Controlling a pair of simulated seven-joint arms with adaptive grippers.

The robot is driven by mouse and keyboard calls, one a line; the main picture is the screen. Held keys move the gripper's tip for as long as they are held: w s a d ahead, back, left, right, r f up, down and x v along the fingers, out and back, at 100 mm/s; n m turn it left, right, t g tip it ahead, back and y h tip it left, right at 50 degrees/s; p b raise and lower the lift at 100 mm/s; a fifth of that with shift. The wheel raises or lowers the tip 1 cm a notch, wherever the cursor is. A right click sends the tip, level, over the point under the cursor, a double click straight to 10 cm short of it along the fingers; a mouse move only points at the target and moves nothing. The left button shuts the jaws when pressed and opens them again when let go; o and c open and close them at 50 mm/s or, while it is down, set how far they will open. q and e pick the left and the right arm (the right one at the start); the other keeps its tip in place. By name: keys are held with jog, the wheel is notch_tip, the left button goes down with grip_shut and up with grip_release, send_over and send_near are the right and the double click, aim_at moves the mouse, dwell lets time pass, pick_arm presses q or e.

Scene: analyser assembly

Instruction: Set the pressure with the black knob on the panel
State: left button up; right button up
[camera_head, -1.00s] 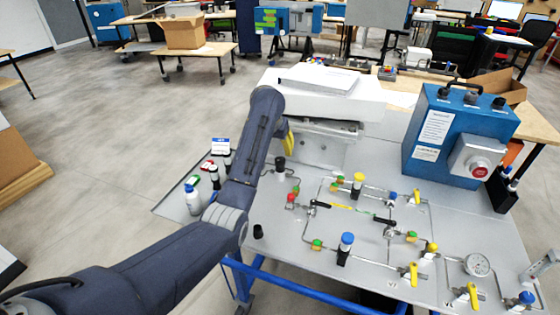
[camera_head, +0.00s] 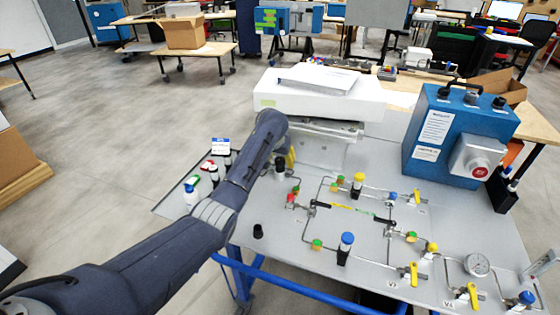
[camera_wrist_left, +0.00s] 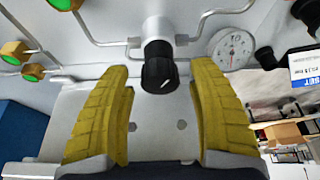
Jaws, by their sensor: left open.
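The black knob (camera_wrist_left: 160,72) stands on the panel between the two yellow fingers of my left gripper (camera_wrist_left: 160,88) in the left wrist view. The fingers are spread, with a visible gap on each side of the knob. A white round gauge (camera_wrist_left: 231,48) lies right of the knob, and a blue-and-white set card (camera_wrist_left: 305,68) is at the right edge. In the head view, the knob (camera_head: 280,163) shows just beside the end of my left arm, which hides most of the gripper and the gauge. My right gripper is not seen.
The grey panel (camera_head: 290,245) carries pipes, yellow-handled valves (camera_head: 413,270) and several coloured fittings. A white box-shaped unit (camera_head: 320,100) stands behind the knob. A blue control box (camera_head: 455,135) stands at the back right. Bottles (camera_head: 192,195) stand at the panel's left end.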

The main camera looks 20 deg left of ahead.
pick_arm(q)
jog(key=shift+o, duration=0.2)
jog(key=c, duration=1.3)
jog(key=shift+m+h, duration=0.6)
jog(key=shift+m, duration=0.9)
grip_shut()
jog(key=o, duration=1.3)
grip_release()
jog(key=shift+c, duration=0.2)
jog(key=v, duration=1.2)
